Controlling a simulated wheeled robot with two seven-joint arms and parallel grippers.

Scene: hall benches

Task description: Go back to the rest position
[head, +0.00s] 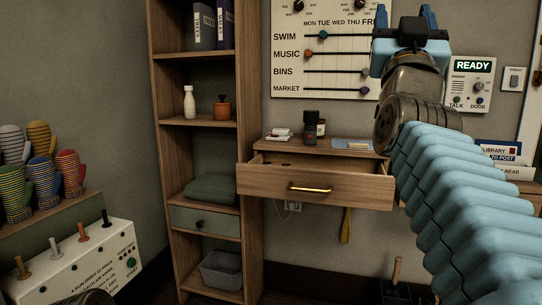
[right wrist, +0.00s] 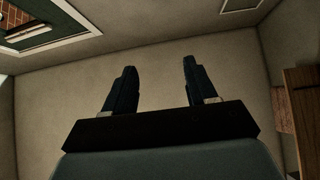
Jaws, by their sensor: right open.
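My right gripper (head: 405,28) is raised at the upper right of the head view, in front of the wall board. Its blue fingers point up and stand apart with nothing between them. In the right wrist view the two dark fingers (right wrist: 158,85) are spread, with only bare wall or ceiling behind them. My right arm, in a pale blue ribbed sleeve, rises from the lower right. My left gripper does not show clearly in the head view; only a dark rounded part shows at the bottom left edge.
A drawer (head: 330,187) with a brass handle stands open below a small shelf holding a dark jar (head: 310,128). A tall wooden bookcase (head: 167,150) stands left of it. A white lever box (head: 75,262) and striped mittens (head: 45,180) are at left. An intercom (head: 470,82) hangs right.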

